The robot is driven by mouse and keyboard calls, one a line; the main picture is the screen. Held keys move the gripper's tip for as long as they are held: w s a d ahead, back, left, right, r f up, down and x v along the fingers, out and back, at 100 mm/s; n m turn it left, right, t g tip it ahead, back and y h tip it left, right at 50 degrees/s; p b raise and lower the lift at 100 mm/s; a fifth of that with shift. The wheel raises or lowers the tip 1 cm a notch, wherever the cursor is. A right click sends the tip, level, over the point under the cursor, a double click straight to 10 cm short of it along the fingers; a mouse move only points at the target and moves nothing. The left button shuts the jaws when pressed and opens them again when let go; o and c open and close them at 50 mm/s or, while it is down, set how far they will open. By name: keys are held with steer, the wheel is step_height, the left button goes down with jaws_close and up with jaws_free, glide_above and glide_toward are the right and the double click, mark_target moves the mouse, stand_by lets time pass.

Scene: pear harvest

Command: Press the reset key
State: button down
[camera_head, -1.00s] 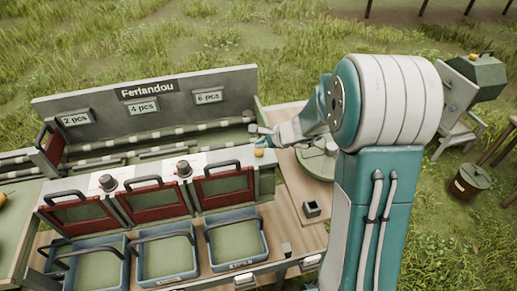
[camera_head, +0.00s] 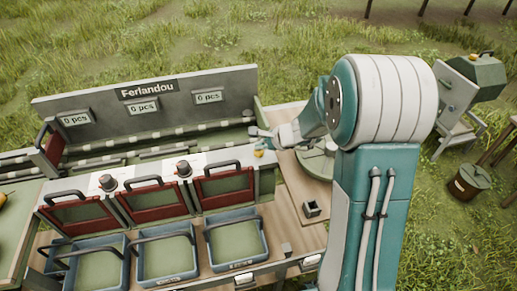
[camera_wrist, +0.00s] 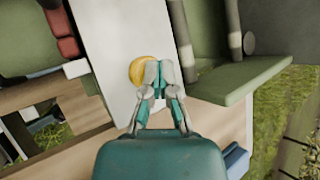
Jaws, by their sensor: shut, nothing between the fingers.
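The reset key is a round yellow button on the pale top at the right end of the sorting machine (camera_head: 262,185). In the head view the yellow key (camera_head: 259,153) shows just below my gripper (camera_head: 256,136). In the wrist view the key (camera_wrist: 136,70) is partly hidden behind the fingertips of my gripper (camera_wrist: 158,73). The fingers are closed together with nothing between them. They are at the key, but I cannot tell whether they touch it. Three displays, left (camera_head: 75,119), middle (camera_head: 142,107) and right (camera_head: 209,96), each appear to read 0 pcs.
Three red-framed gates (camera_head: 150,202) stand along the machine's front, with two dark knobs between them. Blue crates (camera_head: 268,245) stand below, with no fruit visible inside. A wooden table (camera_head: 310,237) lies to the right. A green-topped machine (camera_head: 482,72) stands farther right on grass.

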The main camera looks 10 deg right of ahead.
steer(key=shift+r, duration=0.85)
steer(key=shift+r, duration=2.55)
